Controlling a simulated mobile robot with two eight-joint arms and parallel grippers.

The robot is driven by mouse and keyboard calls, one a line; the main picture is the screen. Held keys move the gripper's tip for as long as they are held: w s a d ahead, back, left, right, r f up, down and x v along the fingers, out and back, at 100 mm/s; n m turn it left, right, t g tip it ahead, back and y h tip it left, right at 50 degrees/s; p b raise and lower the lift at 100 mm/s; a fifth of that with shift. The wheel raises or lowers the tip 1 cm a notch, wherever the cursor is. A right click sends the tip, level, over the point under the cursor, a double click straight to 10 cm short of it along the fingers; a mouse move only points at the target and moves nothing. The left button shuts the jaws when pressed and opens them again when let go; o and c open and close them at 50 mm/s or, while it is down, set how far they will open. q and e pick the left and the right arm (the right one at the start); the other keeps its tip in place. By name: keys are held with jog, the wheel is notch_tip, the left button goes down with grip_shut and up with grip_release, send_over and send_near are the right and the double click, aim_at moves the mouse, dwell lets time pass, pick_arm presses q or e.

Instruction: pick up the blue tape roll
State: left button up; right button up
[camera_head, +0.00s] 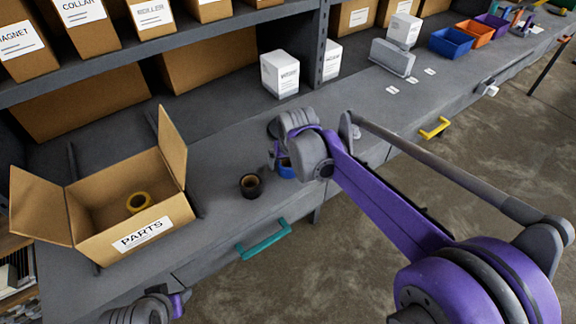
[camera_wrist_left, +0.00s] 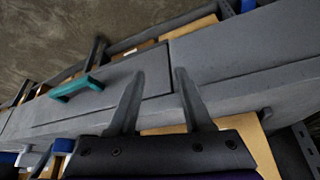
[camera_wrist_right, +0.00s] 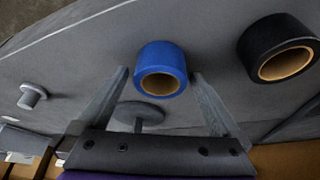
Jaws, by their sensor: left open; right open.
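The blue tape roll (camera_head: 287,172) is on the grey workbench, mostly hidden behind my right gripper (camera_head: 279,160) in the head view. In the right wrist view the blue tape roll (camera_wrist_right: 160,53) shows whole, with its brown core visible. My right gripper (camera_wrist_right: 160,74) is open, with one fingertip on each side of the roll in that view. I cannot tell whether the fingers touch it. My left gripper (camera_wrist_left: 159,72) is open and empty, in front of the bench's drawer face. In the head view only part of my left arm shows, at the bottom edge.
A black tape roll (camera_head: 251,193) stands close to the blue one. To the left is an open cardboard PARTS box (camera_head: 105,243) with a yellow tape roll (camera_head: 139,204) inside. White boxes (camera_head: 280,73) stand behind. A teal handle (camera_head: 263,240) sticks out in front of the bench.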

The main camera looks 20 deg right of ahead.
jog(key=c, duration=1.4)
